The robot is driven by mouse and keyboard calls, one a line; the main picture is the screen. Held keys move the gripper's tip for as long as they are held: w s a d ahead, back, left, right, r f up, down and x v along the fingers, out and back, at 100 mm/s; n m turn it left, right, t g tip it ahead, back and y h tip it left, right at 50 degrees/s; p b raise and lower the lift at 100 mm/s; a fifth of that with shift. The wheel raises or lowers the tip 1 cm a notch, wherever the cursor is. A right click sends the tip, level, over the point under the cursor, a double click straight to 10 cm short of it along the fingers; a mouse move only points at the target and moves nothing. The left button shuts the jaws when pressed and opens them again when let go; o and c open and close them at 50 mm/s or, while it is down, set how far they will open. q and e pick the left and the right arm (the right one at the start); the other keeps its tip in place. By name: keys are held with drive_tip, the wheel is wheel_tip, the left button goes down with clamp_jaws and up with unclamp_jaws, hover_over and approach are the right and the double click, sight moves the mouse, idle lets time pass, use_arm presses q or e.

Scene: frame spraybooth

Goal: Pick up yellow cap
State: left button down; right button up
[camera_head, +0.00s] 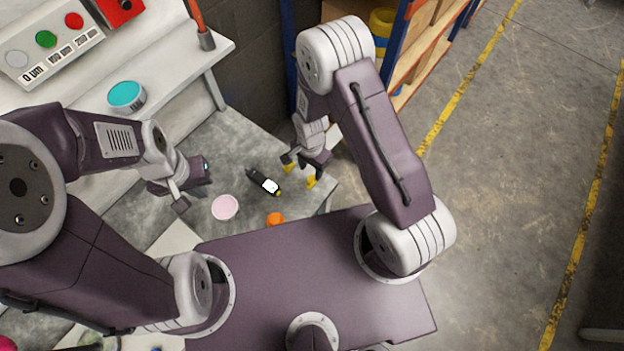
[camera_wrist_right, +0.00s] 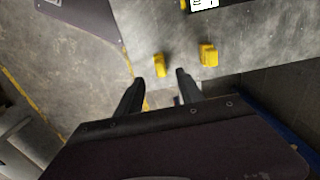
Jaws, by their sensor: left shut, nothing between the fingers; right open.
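Two small yellow pieces lie on the grey table near its right edge, and I cannot tell for sure which one is the cap. In the right wrist view, one yellow piece (camera_wrist_right: 160,65) shows just beyond the gap between the fingertips, and the other yellow piece (camera_wrist_right: 208,54) is to the right of the fingers. In the head view, a yellow piece (camera_head: 311,182) shows just below the right gripper. My right gripper (camera_head: 303,166) is open and empty above the table; its fingers also show in the wrist view (camera_wrist_right: 160,77). My left gripper (camera_head: 190,187) is shut and empty.
A black bottle with a white label (camera_head: 265,182) lies between the grippers. A pink disc (camera_head: 225,207) and an orange piece (camera_head: 275,219) are nearer my base. A teal-topped round container (camera_head: 126,95) stands on the white bench (camera_head: 185,72). Shelving stands behind my right arm.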

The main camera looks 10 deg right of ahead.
sight(312, 178)
wheel_tip(312, 178, down, 3)
drive_tip(key=shift+w+d+r, duration=0.1)
drive_tip(key=shift+w+d, duration=0.05)
drive_tip(key=shift+f, duration=0.3)
wheel_tip(312, 178, down, 5)
drive_tip(key=shift+r+b, duration=0.15)
drive_tip(key=shift+b, duration=0.35)
clamp_jaws()
